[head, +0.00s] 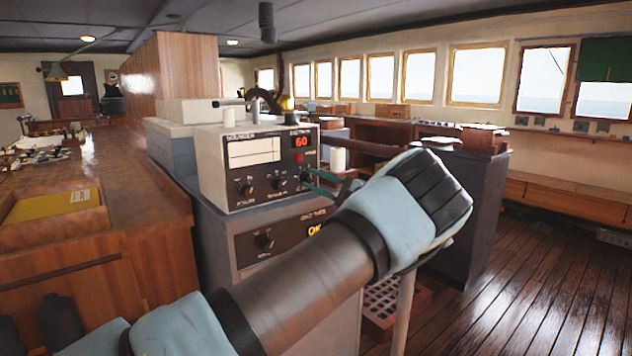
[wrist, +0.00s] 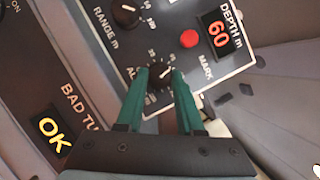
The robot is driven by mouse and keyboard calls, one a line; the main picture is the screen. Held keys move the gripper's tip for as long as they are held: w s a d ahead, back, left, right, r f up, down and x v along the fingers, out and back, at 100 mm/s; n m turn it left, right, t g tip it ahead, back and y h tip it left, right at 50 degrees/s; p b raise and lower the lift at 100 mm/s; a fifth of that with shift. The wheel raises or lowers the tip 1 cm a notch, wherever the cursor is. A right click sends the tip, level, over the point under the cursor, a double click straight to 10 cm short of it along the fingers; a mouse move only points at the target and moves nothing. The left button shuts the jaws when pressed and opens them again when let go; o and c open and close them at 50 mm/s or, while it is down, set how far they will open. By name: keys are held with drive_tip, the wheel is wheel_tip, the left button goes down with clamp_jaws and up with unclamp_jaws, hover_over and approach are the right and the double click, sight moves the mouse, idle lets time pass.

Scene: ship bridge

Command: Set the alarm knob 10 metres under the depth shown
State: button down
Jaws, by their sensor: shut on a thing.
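The echo sounder (head: 262,165) is a pale box with a dark panel on a grey cabinet. Its red depth display (head: 302,142) reads 60, and it also shows in the wrist view (wrist: 218,34). The black alarm knob (wrist: 159,74) sits at the lower right of the panel, with small scale marks around it that are too blurred to read fully. A light pointer line shows on the knob. My gripper (wrist: 161,80) has its green fingers shut on this knob, one on each side. In the head view my gripper (head: 313,182) reaches the panel's right side.
The black range knob (wrist: 126,13) and the red mark button (wrist: 189,38) are close to my fingers. A lower panel (head: 265,241) shows a yellow OK. A wooden counter (head: 135,190) stands left, and open floor (head: 550,270) lies right.

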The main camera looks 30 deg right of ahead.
drive_tip(key=shift+f+m+t, duration=0.1)
drive_tip(key=shift+m+t, duration=0.4)
drive_tip(key=shift+m, duration=0.9)
drive_tip(key=shift+h, duration=0.3)
drive_tip(key=c, duration=0.5)
unclamp_jaws()
drive_tip(key=shift+c, duration=0.2)
drive_tip(key=b+v, duration=0.2)
drive_tip(key=v, duration=0.8)
drive_tip(key=shift+s+f+b, duration=0.25)
drive_tip(key=shift+s+b, duration=0.1)
drive_tip(key=shift+b, duration=0.05)
drive_tip(key=shift+d, duration=0.15)
